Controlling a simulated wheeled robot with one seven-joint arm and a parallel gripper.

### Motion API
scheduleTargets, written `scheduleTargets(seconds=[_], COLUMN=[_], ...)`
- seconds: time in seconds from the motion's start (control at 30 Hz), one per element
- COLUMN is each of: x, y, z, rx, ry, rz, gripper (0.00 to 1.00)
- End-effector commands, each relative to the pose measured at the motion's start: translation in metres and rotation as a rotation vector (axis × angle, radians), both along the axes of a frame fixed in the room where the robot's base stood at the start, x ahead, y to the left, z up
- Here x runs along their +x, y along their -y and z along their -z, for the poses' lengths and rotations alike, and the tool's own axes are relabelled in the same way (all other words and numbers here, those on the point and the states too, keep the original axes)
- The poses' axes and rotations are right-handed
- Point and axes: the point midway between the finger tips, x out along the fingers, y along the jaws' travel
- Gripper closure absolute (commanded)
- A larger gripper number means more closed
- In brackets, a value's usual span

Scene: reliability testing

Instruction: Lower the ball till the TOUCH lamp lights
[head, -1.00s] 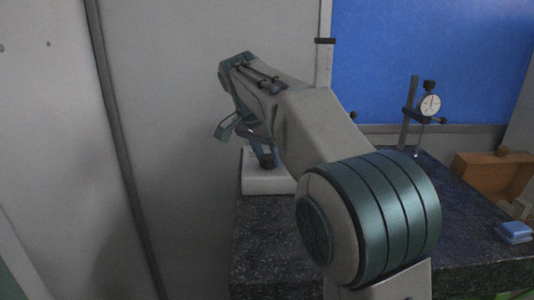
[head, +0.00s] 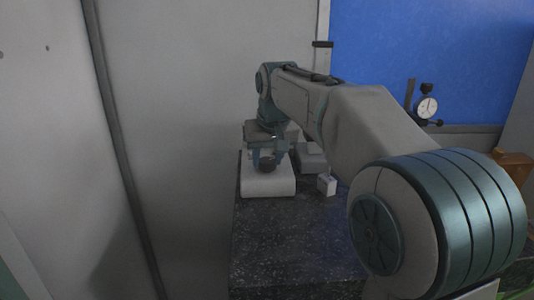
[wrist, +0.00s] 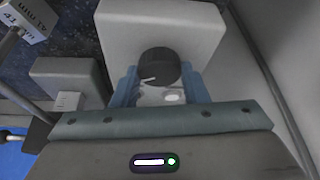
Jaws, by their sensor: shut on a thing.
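A dark round knob (wrist: 158,67) with a short white line on it shows in the wrist view, in front of a pale block (wrist: 168,22). My gripper (wrist: 158,88) has its two blue fingers on either side of the knob and is shut on it. In the head view the knob (head: 268,165) and my gripper (head: 267,157) are above the white block (head: 268,187) at the left end of the dark bench. I cannot make out the ball. I cannot identify the TOUCH lamp; a small bright oval (wrist: 172,97) shows between the fingers.
A small white box (head: 327,185) stands on the dark bench (head: 290,240) right of the white block. A box with lettering (wrist: 27,18) is at the wrist view's upper left. A dial gauge (head: 426,108) stands at the right. A pale wall (head: 180,150) closes off the left.

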Motion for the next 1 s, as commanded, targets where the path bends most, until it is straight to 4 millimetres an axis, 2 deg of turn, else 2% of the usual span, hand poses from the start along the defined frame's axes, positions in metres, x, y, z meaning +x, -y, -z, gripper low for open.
scheduleTargets(seconds=[0.5, 1.0], x=[0.0015, 0.0022], y=[0.0029, 0.003], z=[-0.0023, -0.001], rx=[0.0, -0.001], ry=[0.001, 0.002], rz=[-0.464, -0.697], gripper=[0.83, 0.83])
